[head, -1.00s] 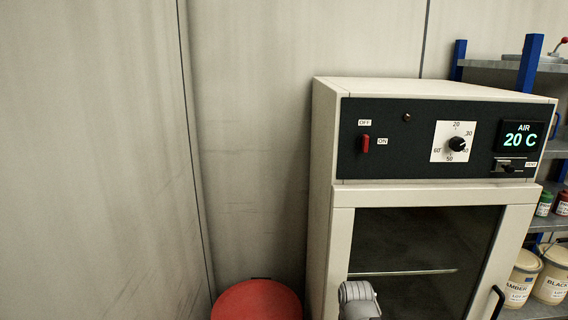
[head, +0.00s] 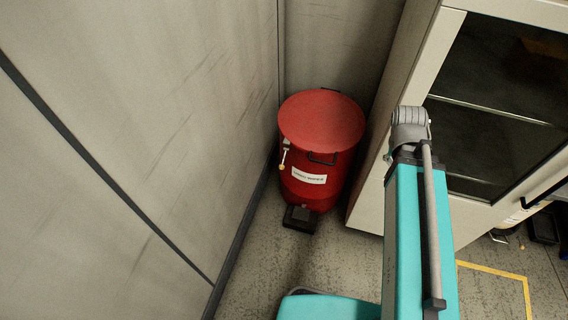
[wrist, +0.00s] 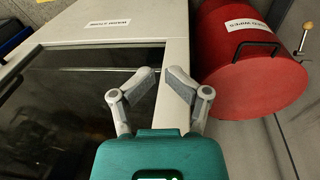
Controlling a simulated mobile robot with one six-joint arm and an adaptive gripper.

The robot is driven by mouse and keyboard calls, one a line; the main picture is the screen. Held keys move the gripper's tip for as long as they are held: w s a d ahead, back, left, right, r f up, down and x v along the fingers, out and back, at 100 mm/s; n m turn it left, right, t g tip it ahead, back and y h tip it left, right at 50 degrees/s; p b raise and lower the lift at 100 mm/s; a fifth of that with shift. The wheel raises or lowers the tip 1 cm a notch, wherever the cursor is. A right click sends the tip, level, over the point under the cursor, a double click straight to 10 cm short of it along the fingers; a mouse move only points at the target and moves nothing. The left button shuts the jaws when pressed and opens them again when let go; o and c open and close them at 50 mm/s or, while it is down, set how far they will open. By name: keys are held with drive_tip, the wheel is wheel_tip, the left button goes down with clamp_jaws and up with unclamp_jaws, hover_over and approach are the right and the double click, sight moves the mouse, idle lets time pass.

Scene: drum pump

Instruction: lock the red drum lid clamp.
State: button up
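The red drum (head: 310,185) stands in the wall corner, its round lid (head: 322,118) lying flat on top. The lid clamp (head: 285,153) is a small pale lever on the drum's left side, hanging down to a yellowish knob. In the wrist view the drum (wrist: 235,75) is at the upper right, and the clamp knob (wrist: 308,26) shows at the far right edge. My gripper (wrist: 161,72) is empty, its two grey fingers angled inward with a narrow gap between the tips. It is left of the drum in that view and apart from the clamp. The head view hides the fingers.
The cream oven cabinet (head: 400,90) with a dark glass door stands close to the drum's right. A wall (head: 130,120) bounds the left. A black pedal (head: 300,218) is at the drum's foot. Floor in front is clear, with a yellow line (head: 500,272).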

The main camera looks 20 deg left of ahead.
drive_tip(key=w+a+f+t+h+b, duration=0.35)
drive_tip(key=a+f+b, duration=0.25)
drive_tip(key=f+b, duration=0.65)
drive_tip(key=n+t+y+b, duration=0.1)
drive_tip(key=t+y+b, duration=0.2)
drive_tip(key=t+b, duration=2.25)
approach(281, 166)
drive_tip(key=s+r+g+b, duration=0.5)
drive_tip(key=r+g+b, duration=0.3)
drive_tip(key=g+b, duration=0.4)
drive_tip(key=shift+s+a+r, duration=0.2)
drive_tip(key=shift+a+r, duration=0.05)
drive_tip(key=shift+a, duration=0.2)
drive_tip(key=shift+w, duration=0.15)
drive_tip(key=shift+w+d, duration=0.2)
drive_tip(key=shift+w, duration=2.05)
drive_tip(key=shift+w+d, duration=0.25)
drive_tip(key=shift+w, duration=2)
drive_tip(key=shift+w+d, duration=0.2)
drive_tip(key=shift+w, duration=2.05)
clamp_jaws()
